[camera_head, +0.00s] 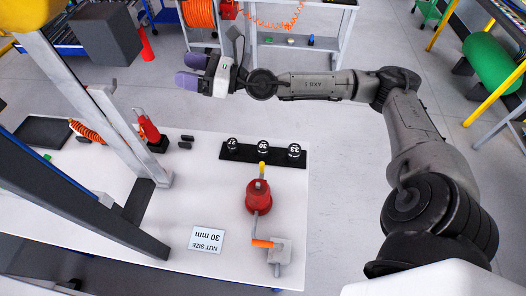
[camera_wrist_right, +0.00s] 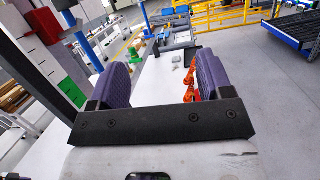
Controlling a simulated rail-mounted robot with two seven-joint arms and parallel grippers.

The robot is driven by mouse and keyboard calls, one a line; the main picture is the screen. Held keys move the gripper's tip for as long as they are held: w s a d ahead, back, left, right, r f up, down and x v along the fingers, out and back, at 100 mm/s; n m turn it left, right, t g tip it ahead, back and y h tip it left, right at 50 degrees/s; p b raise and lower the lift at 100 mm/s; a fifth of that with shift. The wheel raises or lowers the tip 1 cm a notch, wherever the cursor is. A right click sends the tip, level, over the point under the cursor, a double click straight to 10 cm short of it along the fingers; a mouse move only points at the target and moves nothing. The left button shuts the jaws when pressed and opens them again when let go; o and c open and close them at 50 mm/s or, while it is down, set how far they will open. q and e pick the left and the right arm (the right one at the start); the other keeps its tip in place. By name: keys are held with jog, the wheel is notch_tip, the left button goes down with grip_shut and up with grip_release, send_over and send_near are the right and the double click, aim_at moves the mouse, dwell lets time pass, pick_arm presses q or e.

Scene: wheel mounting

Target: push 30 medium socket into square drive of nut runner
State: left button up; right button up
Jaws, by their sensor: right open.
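The 30 socket (camera_head: 263,147) is the middle one of three black sockets standing on a black strip (camera_head: 236,153) on the white table. A red tool (camera_head: 258,197) with a yellow tip stands in front of it; another red tool (camera_head: 149,130) stands further left, near an orange coiled hose. I cannot tell which is the nut runner, and no square drive can be made out. My right gripper (camera_head: 191,70) is open and empty, past the far edge of the table, well away from the sockets. Its purple fingers (camera_wrist_right: 160,82) are spread in the right wrist view. My left gripper is not in view.
A card (camera_head: 207,240) reading "NUT SIZE 30 mm" lies on the white table (camera_head: 185,200). A grey block (camera_head: 280,252) with an orange-handled part stands near the front edge. A grey upright frame crosses the left side. Floor is clear beyond the table's right edge.

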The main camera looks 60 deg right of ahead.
notch_tip(320, 180, down, 11)
jog(key=s+n+g, duration=0.1)
jog(key=n+g, duration=0.7)
jog(key=n, duration=0.3)
jog(key=n+g+h, duration=0.9)
jog(key=n+g, duration=0.2)
jog(key=n, duration=0.7)
send_over(263, 144)
notch_tip(263, 144, down, 12)
notch_tip(263, 144, down, 13)
jog(key=shift+a+r, duration=0.1)
jog(key=c, duration=1.2)
